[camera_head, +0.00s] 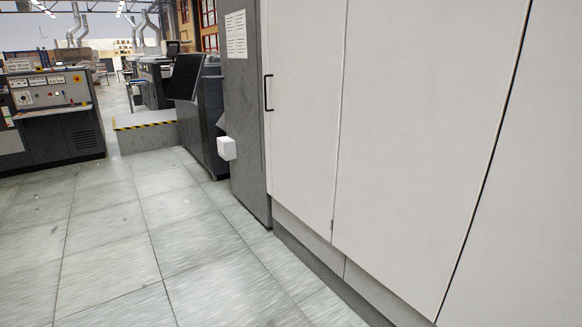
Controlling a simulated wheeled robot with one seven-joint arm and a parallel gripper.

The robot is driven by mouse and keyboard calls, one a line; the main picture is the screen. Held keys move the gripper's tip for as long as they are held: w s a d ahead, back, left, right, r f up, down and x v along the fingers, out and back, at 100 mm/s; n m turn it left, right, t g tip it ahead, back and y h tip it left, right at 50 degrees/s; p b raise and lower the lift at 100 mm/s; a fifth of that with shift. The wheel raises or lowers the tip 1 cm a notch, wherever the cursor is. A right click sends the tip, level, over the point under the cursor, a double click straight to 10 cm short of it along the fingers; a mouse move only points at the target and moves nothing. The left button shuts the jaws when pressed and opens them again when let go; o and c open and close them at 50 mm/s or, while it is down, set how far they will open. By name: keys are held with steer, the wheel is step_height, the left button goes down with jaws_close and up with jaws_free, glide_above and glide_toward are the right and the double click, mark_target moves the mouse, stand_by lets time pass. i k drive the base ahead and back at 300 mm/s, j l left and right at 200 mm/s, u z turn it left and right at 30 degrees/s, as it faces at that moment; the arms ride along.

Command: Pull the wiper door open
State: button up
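A tall light-grey door panel (305,110) with a small black bar handle (268,93) at its left edge stands in the middle of the head view. It looks shut, flush with the panels beside it. No label on it is readable, so I cannot tell whether it is the wiper door. Wide plain panels (425,130) continue to its right, with dark seams between them. My gripper is not in view.
A dark grey cabinet end (245,120) with a posted sheet (236,35) and a small white box (226,148) stands left of the door. A control console (50,105) and a step with striped edge (147,130) are farther back. Tiled floor (130,240) is clear at left.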

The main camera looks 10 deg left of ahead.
mark_target(307, 39)
steer(key=i+j+u, duration=0.5)
steer(key=i+u, duration=0.2)
steer(key=i, duration=0.2)
steer(key=i+u, duration=0.4)
steer(key=i+z, duration=0.15)
steer(key=i, duration=0.3)
steer(key=i+j+z, duration=0.15)
steer(key=i, duration=0.35)
steer(key=i+j+z, duration=0.1)
steer(key=i, duration=0.35)
steer(key=i+j+z, duration=0.15)
steer(key=i+j, duration=0.15)
steer(key=i, duration=0.15)
steer(key=i+j+z, duration=0.65)
steer(key=i, duration=0.15)
steer(key=i+j+z, duration=0.35)
